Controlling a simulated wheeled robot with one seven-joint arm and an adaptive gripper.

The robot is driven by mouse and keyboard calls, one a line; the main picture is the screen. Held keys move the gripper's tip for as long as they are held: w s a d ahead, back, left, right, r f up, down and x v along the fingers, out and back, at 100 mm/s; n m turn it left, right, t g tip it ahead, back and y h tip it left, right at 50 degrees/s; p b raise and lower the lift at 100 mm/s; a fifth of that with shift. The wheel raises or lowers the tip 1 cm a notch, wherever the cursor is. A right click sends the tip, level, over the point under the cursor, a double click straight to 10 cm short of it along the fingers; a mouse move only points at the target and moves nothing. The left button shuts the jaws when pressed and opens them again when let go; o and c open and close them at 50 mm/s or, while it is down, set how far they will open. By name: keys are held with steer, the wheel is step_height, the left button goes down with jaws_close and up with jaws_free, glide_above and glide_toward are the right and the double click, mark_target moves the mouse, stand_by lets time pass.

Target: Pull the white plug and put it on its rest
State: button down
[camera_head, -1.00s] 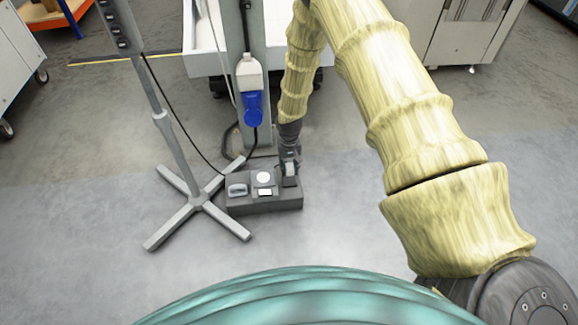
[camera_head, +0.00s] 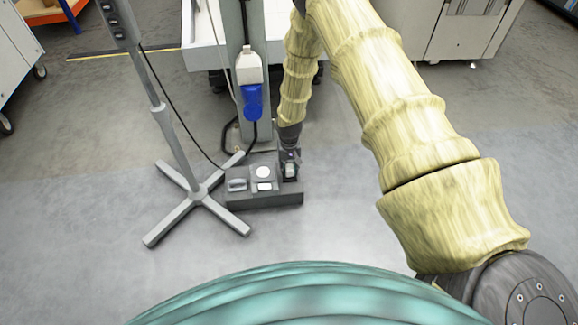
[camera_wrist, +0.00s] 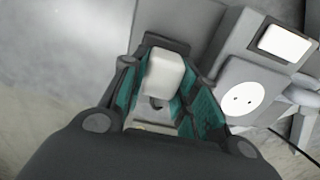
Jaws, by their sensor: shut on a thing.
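My gripper (camera_wrist: 158,95) is closed on the white plug (camera_wrist: 165,75), which sits between its teal-lined fingers in the wrist view. In the head view my gripper (camera_head: 290,160) points down over the right end of a dark grey box (camera_head: 265,200) on the floor. The plug's pale body (camera_head: 290,171) shows small there. The round white socket (camera_wrist: 243,97) is empty, with two holes visible; it also shows on the box in the head view (camera_head: 263,172). The fingers hide the plug's underside, so I cannot tell whether it touches a rest.
A white rocker switch (camera_wrist: 285,42) sits beside the socket. A light grey part (camera_head: 237,185) is at the box's left end. A cross-footed stand (camera_head: 197,197) is close on the left. The front floor is clear.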

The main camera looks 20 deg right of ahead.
steer(key=shift+f, duration=0.15)
steer(key=c, duration=1)
jaws_free()
step_height(320, 180, up, 12)
steer(key=s+a+f+p, duration=0.1)
steer(key=s+a+f, duration=0.15)
steer(key=s, duration=0.55)
steer(key=s+a+f+n, duration=0.1)
steer(key=s+f, duration=0.3)
steer(key=s, duration=0.3)
steer(key=s+a+f+p, duration=0.1)
steer(key=s+a+f, duration=0.15)
steer(key=s, duration=0.55)
steer(key=s+r+n+p, duration=0.1)
steer(key=s+r+n, duration=0.1)
steer(key=s, duration=1.6)
step_height(320, 180, up, 38)
steer(key=p, duration=3.8)
steer(key=shift+w+a, duration=0.15)
steer(key=shift+a, duration=0.3)
